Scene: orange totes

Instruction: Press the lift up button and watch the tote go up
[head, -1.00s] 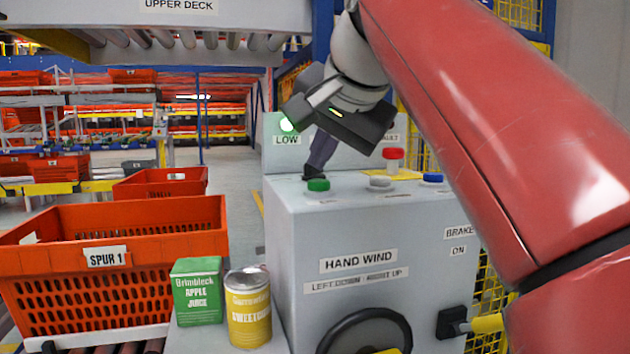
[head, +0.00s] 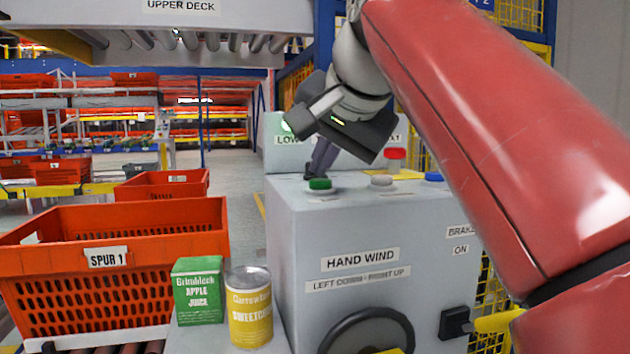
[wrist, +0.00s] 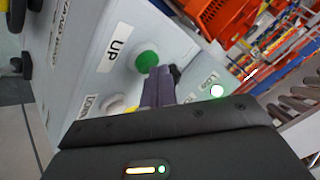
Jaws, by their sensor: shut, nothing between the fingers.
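The green button (head: 320,184) stands on top of the grey control box (head: 340,222). In the wrist view the green button (wrist: 147,61) sits beside a label reading UP. My gripper (head: 312,172) is shut and empty, pointing down just behind the green button in the head view. In the wrist view its fingertips (wrist: 158,72) overlap the button's edge; I cannot tell if they touch it. The orange tote (head: 110,270) labelled SPUR 1 stands at the left. A lit LOW lamp (wrist: 217,91) shows beyond the fingers.
A white button (head: 382,180), a red button (head: 395,155) and a blue button (head: 433,177) share the box top. A green juice carton (head: 198,290) and a yellow can (head: 249,305) stand between tote and box. The upper deck (head: 200,20) hangs above.

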